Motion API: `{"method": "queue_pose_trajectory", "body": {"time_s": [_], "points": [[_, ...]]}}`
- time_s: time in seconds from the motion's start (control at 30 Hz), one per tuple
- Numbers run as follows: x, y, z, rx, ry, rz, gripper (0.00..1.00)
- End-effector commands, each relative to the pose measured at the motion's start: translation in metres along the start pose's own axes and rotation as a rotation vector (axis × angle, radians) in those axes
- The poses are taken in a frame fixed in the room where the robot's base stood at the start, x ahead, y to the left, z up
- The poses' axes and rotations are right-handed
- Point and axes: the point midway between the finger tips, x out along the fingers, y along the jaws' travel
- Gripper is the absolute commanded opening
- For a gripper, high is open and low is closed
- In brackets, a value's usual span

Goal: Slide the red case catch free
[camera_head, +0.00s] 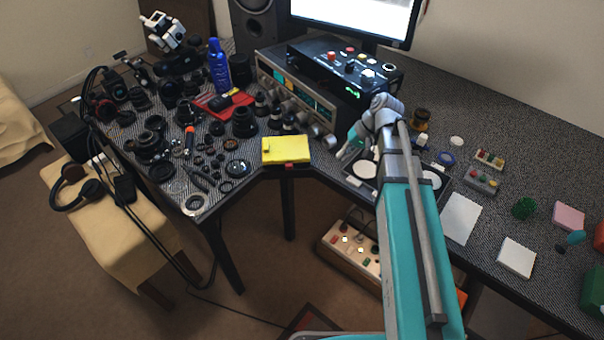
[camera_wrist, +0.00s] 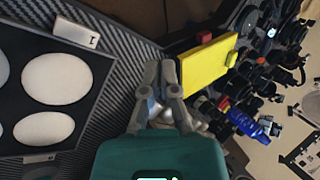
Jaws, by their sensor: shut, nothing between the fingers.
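The yellow case (camera_head: 286,148) lies flat at the inner corner edge of the desk. Its red catch (camera_head: 289,167) sticks out at the case's front side, by the desk edge. In the wrist view the yellow case (camera_wrist: 207,65) is just right of my fingers, with the red catch (camera_wrist: 204,37) at its upper side. My gripper (camera_head: 343,155) is to the right of the case in the head view, apart from it. In the wrist view my gripper (camera_wrist: 161,70) is shut, with nothing between its fingers, and not touching the catch.
A black tray with white discs (camera_wrist: 57,78) lies beside my gripper. Lens parts (camera_head: 238,168) crowd the desk left of the case. An instrument with knobs (camera_head: 290,90) stands behind it. Open space lies in front of the desk corner.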

Motion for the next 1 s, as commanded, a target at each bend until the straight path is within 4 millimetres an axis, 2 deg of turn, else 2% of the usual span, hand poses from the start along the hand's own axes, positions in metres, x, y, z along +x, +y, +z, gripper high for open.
{"method": "queue_pose_trajectory", "body": {"time_s": [0.03, 0.1, 0.3, 1.0], "points": [[0.012, 0.006, -0.015, -0.008, 0.0, -0.044, 0.0], [0.016, 0.005, -0.026, -0.02, 0.0, -0.103, 0.0], [0.02, 0.002, -0.046, -0.048, 0.001, -0.219, 0.0], [0.022, -0.001, -0.05, -0.056, 0.002, -0.254, 0.0]]}}
